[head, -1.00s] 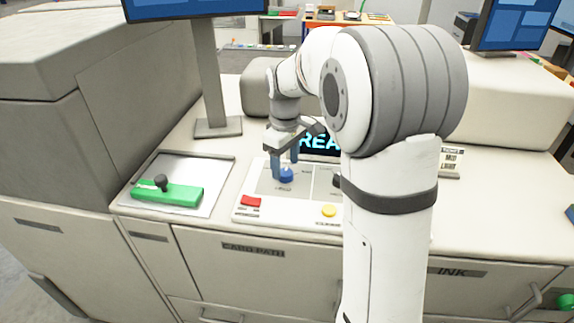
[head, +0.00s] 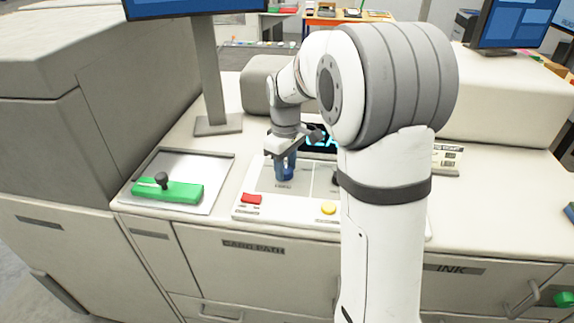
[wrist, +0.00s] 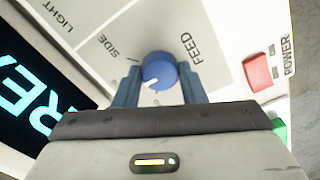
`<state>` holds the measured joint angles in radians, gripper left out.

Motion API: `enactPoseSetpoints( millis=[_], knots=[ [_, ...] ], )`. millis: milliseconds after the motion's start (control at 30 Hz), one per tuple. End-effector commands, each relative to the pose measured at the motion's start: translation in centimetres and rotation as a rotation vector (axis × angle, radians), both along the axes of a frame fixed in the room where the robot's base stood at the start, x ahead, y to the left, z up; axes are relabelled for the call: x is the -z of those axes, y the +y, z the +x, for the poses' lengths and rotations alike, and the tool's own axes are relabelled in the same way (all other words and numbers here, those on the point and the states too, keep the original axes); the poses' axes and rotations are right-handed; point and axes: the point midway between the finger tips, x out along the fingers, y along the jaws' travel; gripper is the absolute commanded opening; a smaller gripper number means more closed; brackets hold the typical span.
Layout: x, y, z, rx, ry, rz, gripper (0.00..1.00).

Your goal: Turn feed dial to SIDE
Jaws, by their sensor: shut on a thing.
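The blue feed dial (wrist: 161,68) sits on the light control panel, with a white pointer line on its face. In the wrist view the line points toward the lower left, not at the SIDE label (wrist: 112,47) and its small tick. The FEED label (wrist: 188,47) is printed on the other side of the dial. My gripper (wrist: 160,88) has one blue finger on each side of the dial and is shut on it. In the head view my gripper (head: 284,168) comes down from above and its fingers mostly hide the dial.
A red POWER button (wrist: 257,72) and a yellow button (head: 328,208) are on the panel. A lit display (head: 321,140) stands behind it, partly hidden by my arm. A monitor post (head: 210,80) stands behind.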

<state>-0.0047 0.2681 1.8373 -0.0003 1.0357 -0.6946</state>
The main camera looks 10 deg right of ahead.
Motion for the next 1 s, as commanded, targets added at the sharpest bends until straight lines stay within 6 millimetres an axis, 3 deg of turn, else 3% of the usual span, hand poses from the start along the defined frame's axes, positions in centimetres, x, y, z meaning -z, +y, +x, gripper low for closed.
enactPoseSetpoints(
  millis=[467, 1000],
  knots=[
    [0.07, -0.03, -0.02, 0.102, 0.001, 0.0, 0.14],
    [0.09, -0.04, 0.0, 0.562, 0.001, 0.001, 0.14]
  ],
)
